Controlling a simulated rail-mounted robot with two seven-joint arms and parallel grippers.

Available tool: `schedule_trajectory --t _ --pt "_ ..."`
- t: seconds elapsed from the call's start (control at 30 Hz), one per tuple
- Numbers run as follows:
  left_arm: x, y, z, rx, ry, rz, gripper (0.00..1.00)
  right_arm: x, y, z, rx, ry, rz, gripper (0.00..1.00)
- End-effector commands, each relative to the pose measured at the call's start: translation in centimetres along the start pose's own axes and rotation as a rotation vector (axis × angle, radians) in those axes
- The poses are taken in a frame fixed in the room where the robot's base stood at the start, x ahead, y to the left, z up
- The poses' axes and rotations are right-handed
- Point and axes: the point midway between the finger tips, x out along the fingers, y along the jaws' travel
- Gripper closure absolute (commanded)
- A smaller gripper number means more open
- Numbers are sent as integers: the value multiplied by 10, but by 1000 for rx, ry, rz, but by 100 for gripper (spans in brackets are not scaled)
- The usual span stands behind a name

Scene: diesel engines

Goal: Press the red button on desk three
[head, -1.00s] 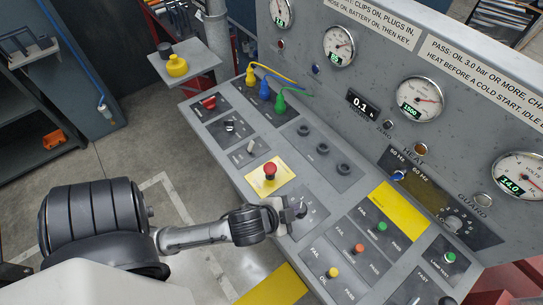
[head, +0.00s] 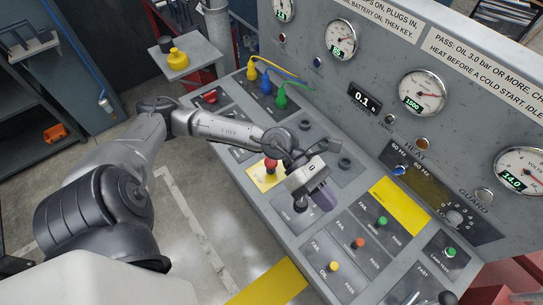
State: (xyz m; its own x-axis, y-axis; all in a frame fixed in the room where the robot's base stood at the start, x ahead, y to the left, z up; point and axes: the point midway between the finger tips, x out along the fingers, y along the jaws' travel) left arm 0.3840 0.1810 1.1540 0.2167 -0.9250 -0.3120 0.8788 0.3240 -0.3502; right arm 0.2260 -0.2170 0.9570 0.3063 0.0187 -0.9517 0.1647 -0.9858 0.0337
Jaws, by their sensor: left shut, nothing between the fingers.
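The red mushroom button (head: 270,165) stands on a yellow plate (head: 262,182) on the sloped desk of the control console. My left gripper (head: 323,202) is just right of and below the button in the head view, over the grey desk panel, and its wrist partly covers the yellow plate. The fingers look shut with nothing between them, and they appear apart from the button. How high the fingertips are above the panel is hard to tell. My right gripper is out of view. No label reading desk three is legible.
Green (head: 382,222), orange (head: 358,243) and yellow (head: 334,267) knobs sit on pass/fail plates at lower right. Yellow, blue and green plugs (head: 280,97) with cables stand at the desk's far end. Gauges line the upright panel. Open floor lies left of the desk.

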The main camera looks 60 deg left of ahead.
Motion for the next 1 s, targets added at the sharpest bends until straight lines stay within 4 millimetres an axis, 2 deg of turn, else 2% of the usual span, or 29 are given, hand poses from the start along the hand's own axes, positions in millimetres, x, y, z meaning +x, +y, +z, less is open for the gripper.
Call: schedule_trajectory --t 0.1,0.17,0.3,0.5,0.6,0.8,1.0 --pt "-32 19 -27 170 293 39 100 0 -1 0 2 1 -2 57" --pt "-52 30 -39 234 434 59 100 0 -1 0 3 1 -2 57" --pt "-104 51 -59 333 736 107 100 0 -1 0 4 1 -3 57" --pt "-173 70 -69 379 1050 166 100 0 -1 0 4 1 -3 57" --pt "-196 73 -70 380 1148 185 100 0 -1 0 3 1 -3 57" --pt "-219 75 -70 375 1241 202 100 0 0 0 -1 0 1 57" --pt "-221 76 -70 375 1249 204 100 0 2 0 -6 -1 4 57"
